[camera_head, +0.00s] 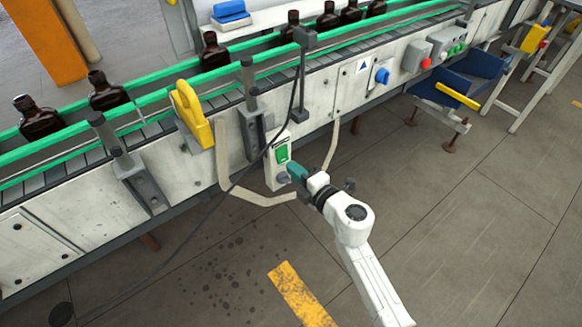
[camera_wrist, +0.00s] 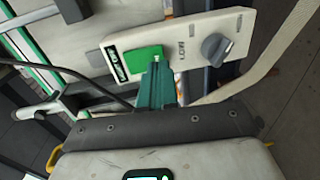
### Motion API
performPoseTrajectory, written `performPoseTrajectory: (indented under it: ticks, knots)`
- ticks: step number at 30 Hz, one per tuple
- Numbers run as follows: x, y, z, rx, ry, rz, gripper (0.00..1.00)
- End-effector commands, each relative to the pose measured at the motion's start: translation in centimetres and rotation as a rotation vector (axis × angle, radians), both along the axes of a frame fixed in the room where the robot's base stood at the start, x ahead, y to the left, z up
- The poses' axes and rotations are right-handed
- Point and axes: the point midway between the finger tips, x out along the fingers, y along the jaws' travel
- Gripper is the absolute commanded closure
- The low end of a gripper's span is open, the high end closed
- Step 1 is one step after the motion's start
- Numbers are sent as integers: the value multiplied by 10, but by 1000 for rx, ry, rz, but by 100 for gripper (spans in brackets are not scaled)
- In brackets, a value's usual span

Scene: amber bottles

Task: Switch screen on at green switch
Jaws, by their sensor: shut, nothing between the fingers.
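The green switch (camera_head: 282,154) is a bright green rocker on a pale switch box (camera_head: 270,176) at the side of the conveyor. In the wrist view the green switch (camera_wrist: 143,60) sits on the left part of the switch box (camera_wrist: 180,33), with a dark grey rotary knob (camera_wrist: 216,48) to its right. My gripper (camera_head: 291,168) has green fingers, shut and empty, close in front of the box. In the wrist view my gripper (camera_wrist: 156,62) has its tips over the right edge of the green switch. I cannot tell whether they touch. No screen is recognisable.
A conveyor with green rails (camera_head: 150,102) carries several amber bottles (camera_head: 107,92). A yellow handle-like part (camera_head: 193,115) and grey posts stand near the box. A dark cable (camera_head: 262,152) hangs beside it. A blue bin (camera_head: 465,80) is at right.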

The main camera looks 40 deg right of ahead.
Motion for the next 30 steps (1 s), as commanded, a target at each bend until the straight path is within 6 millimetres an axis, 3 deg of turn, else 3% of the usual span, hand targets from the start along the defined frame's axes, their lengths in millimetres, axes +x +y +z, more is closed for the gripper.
performPoseTrajectory:
  ticks: [7, 25, 30]
  knots:
    - [19, -1, -3, 0, 1, -2, 100]
    - [24, 0, -11, -1, -38, 0, 100]
    - [24, 0, -4, -1, -37, 0, 100]
